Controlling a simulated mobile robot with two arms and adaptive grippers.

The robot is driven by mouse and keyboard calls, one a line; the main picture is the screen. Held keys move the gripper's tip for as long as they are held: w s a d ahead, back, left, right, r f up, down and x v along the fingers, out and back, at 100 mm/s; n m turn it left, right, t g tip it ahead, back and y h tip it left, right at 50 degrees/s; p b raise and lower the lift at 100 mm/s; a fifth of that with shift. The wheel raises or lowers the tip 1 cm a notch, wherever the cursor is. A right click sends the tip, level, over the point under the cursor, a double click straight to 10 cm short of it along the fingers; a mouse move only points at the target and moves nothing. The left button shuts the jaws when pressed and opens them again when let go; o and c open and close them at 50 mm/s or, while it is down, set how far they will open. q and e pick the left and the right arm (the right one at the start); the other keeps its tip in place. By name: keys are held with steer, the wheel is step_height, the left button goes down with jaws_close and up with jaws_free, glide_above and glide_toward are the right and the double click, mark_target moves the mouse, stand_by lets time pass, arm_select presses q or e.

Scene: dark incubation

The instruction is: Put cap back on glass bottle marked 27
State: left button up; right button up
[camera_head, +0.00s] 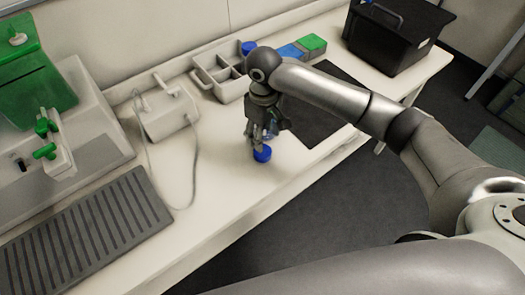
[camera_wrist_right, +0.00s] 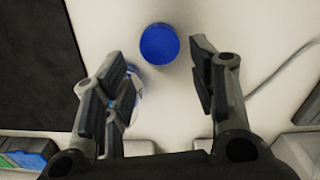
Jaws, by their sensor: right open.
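A round blue cap (camera_head: 262,154) lies on the white bench, below my right gripper (camera_head: 258,138). In the right wrist view the blue cap (camera_wrist_right: 159,44) is just beyond the fingertips, in line with the gap of the open, empty gripper (camera_wrist_right: 160,62). A clear glass bottle with blue marks (camera_head: 272,129) stands close beside the gripper, mostly hidden by it. In the wrist view the bottle (camera_wrist_right: 134,88) is partly behind the left-hand fingers. Its number cannot be read. My left gripper is out of view.
A white compartment tray (camera_head: 222,78) stands behind, with another blue-topped item (camera_head: 249,47) at it. A dark mat (camera_head: 318,112) lies right of the gripper. A white device (camera_head: 166,113) with a cable is left. The bench's front edge is close to the cap.

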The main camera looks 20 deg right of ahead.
mark_target(263, 153)
steer(key=shift+f, duration=1.35)
steer(key=shift+w+a+f+p, duration=0.15)
steer(key=shift+f+p, duration=0.2)
steer(key=shift+f, duration=0.95)
steer(key=shift+w+d+f+p, duration=0.1)
steer(key=shift+f+p, duration=0.25)
steer(key=shift+f, duration=0.95)
steer(key=c, duration=0.4)
